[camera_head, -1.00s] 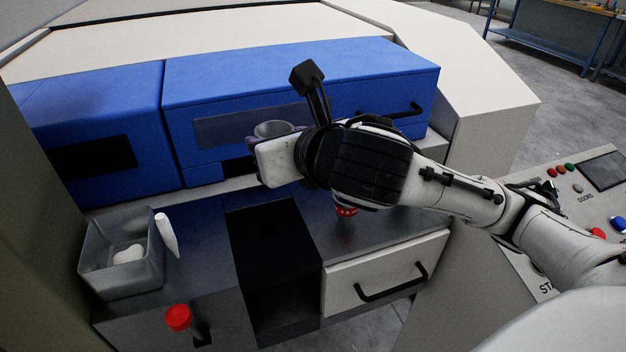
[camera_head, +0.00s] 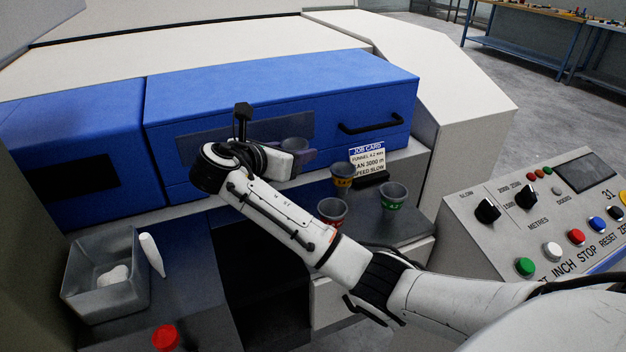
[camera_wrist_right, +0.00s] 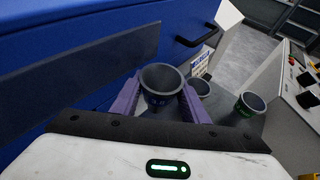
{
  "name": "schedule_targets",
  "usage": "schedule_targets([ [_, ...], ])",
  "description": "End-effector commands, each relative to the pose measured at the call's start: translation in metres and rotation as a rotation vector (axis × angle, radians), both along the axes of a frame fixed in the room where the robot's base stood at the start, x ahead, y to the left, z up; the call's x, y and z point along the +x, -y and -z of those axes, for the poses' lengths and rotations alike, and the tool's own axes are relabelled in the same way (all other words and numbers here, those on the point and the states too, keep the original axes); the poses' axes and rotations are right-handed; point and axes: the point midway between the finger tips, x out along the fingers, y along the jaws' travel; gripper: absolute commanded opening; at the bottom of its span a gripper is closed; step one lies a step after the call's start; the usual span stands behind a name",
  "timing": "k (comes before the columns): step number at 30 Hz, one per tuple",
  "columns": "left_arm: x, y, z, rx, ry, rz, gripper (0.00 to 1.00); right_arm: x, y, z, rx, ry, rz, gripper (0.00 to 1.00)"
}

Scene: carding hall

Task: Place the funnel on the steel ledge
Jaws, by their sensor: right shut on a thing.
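My right gripper (camera_head: 297,153) is shut on a grey funnel (camera_head: 294,144), held upright in front of the blue machine cover. In the right wrist view the funnel (camera_wrist_right: 161,78) sits between the two purple fingers (camera_wrist_right: 160,95), its wide mouth up. A blue mark shows on its side. A grey steel ledge (camera_head: 400,225) runs below the blue cover. The held funnel looks to be above it; the exact gap cannot be told. My right arm hides part of the ledge. My left gripper is not in view.
Funnels with red (camera_head: 332,211), yellow (camera_head: 343,176) and green (camera_head: 393,196) bands stand to the right, near a job card (camera_head: 367,160). A grey bin (camera_head: 105,295), white bottle-like piece (camera_head: 152,254) and red cap (camera_head: 166,337) are at left. A control panel (camera_head: 540,215) stands at right.

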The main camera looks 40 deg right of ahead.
Motion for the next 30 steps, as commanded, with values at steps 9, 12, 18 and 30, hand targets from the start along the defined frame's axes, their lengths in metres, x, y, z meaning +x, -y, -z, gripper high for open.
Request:
schedule_targets([
  [9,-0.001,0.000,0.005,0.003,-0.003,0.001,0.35,0.000,0.000,0.041,-0.002,-0.002,-0.003,0.14],
  [12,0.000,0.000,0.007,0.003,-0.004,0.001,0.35,0.000,0.000,0.059,-0.002,-0.004,-0.003,0.14],
  [18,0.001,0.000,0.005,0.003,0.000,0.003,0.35,0.000,0.000,0.069,-0.001,0.002,-0.003,0.14],
  [30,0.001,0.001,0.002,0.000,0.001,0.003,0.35,0.000,0.000,0.073,0.000,0.000,-0.003,0.59],
])
